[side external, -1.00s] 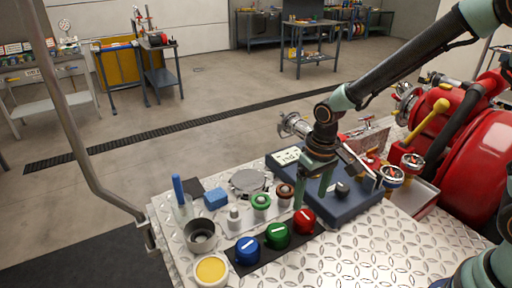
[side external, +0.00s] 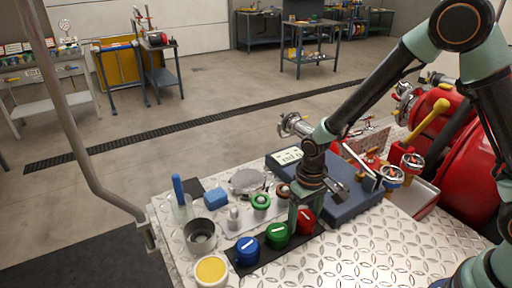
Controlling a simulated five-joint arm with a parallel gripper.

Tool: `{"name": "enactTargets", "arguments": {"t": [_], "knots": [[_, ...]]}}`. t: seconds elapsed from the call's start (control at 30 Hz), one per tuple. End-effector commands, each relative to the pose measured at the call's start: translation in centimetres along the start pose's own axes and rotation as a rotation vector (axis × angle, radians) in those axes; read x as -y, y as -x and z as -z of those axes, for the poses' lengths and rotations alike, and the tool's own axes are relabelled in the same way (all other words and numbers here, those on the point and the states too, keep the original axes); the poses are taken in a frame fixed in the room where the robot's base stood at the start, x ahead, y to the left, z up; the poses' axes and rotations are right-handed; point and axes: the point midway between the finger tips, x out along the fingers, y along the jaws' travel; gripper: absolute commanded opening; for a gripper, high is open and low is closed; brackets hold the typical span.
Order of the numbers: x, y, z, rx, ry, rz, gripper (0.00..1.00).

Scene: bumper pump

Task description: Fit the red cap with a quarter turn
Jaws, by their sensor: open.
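The red cap (side external: 306,221) stands at the right end of a black strip (side external: 245,263) on the diamond-plate bumper. A blue cap (side external: 247,251) and a green cap (side external: 277,235) stand beside it on the same strip. My gripper (side external: 301,215) points down at the red cap, with its fingers open; one finger hides part of the cap. I cannot tell whether the fingers touch it. Behind the caps are a green-ringed fitting (side external: 261,203) and a brown-red fitting (side external: 283,190), the latter partly hidden by my gripper.
A blue panel with a display (side external: 288,156) lies behind my gripper. A grey cup (side external: 200,236), yellow-filled pot (side external: 211,270), blue block (side external: 216,198) and round metal lid (side external: 248,181) stand to the left. Red pump housing and valves are at right. The front right plate (side external: 370,250) is clear.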

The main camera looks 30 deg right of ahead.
Motion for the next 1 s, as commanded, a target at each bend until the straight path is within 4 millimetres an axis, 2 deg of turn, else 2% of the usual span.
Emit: {"name": "enactTargets", "arguments": {"t": [0.1, 0.13, 0.27, 0.3, 0.33, 0.53, 1.0], "knots": [[0.0, 0.0, 0.0, 0.0, 0.0, 0.0, 0.8], [0.0, 0.0, 0.0, 0.0, 0.0, 0.0, 0.76], [0.0, 0.0, 0.0, 0.0, 0.0, 0.0, 0.26], [0.0, 0.0, 0.0, 0.0, 0.0, 0.0, 0.11], [0.0, 0.0, 0.0, 0.0, 0.0, 0.0, 0.03], [0.0, 0.8, 0.1, -0.002, 0.0, 0.0, 0.03], [0.0, 5.2, 0.1, -0.002, 0.0, 0.001, 0.03]]}}
